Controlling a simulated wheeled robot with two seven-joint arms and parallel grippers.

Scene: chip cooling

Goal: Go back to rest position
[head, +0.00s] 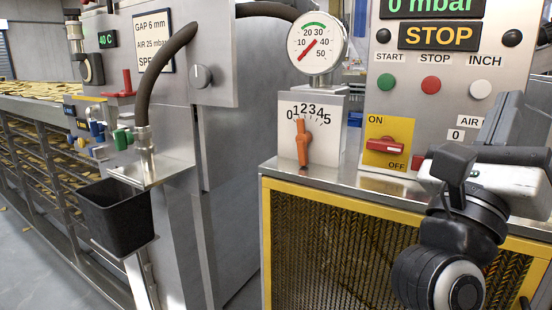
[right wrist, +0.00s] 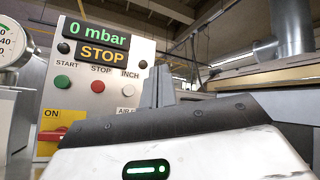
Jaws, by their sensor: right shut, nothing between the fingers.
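My right gripper (head: 503,118) is at the right side of the head view, with its pale body and black wrist below it. Its grey fingers are together and empty, pointing up in front of the control panel (head: 440,75). In the right wrist view the grey fingers (right wrist: 158,86) stand up behind the dark edge of the gripper body, and the panel (right wrist: 95,85) is beyond them to the left. My left gripper is in neither view.
A pressure gauge (head: 317,43) and a dial box with an orange lever (head: 303,143) stand on the yellow-framed cabinet (head: 400,212). A red rotary switch (head: 388,146) is close left of my right arm. A black bin (head: 118,215) hangs at the left. Open floor shows lower left.

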